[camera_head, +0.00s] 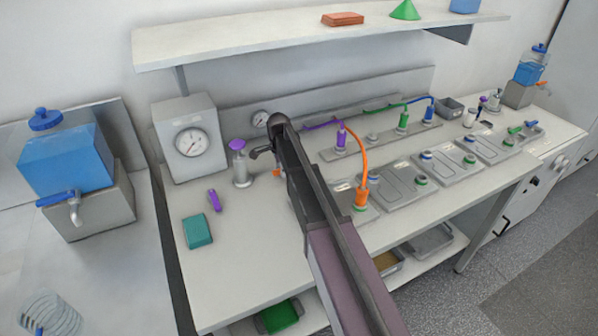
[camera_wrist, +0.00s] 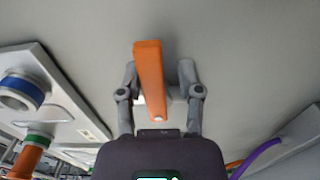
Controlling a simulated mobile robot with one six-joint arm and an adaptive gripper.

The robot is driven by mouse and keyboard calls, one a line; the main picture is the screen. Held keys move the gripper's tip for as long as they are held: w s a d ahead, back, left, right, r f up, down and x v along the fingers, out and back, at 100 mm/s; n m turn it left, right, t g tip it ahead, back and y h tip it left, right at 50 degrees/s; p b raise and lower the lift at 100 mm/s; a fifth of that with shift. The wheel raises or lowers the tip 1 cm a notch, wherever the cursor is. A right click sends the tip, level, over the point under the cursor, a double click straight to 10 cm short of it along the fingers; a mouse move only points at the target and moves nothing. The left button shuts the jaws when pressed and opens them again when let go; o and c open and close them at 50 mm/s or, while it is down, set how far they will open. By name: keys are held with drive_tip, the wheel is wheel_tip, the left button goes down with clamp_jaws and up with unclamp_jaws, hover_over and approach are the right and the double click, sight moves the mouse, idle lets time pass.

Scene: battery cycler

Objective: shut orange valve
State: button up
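The orange valve handle (camera_wrist: 150,75) is a long flat orange bar in the wrist view, lying between the two fingers of my gripper (camera_wrist: 157,75). The left finger is close beside the bar; a gap shows between the bar and the right finger. I cannot tell whether the left finger touches it. A pale part shows behind the bar near its lower end. In the head view my gripper (camera_head: 262,151) is over the bench, and a small orange piece of the valve (camera_head: 277,171) shows beside it. My arm hides most of the valve there.
A shelf (camera_head: 250,42) hangs above.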

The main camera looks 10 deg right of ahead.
drive_tip(key=shift+r, duration=0.1)
wheel_tip(320, 180, up, 8)
drive_tip(key=p, duration=0.8)
drive_tip(key=shift+w, duration=0.15)
idle(0.5)
drive_tip(key=s+d+n, duration=0.2)
drive_tip(key=s+n, duration=0.5)
drive_tip(key=s, duration=0.7)
drive_tip(key=s+d+n, duration=0.3)
drive_tip(key=s+n, duration=0.5)
drive_tip(key=s, duration=0.7)
drive_tip(key=shift+s+d, duration=0.25)
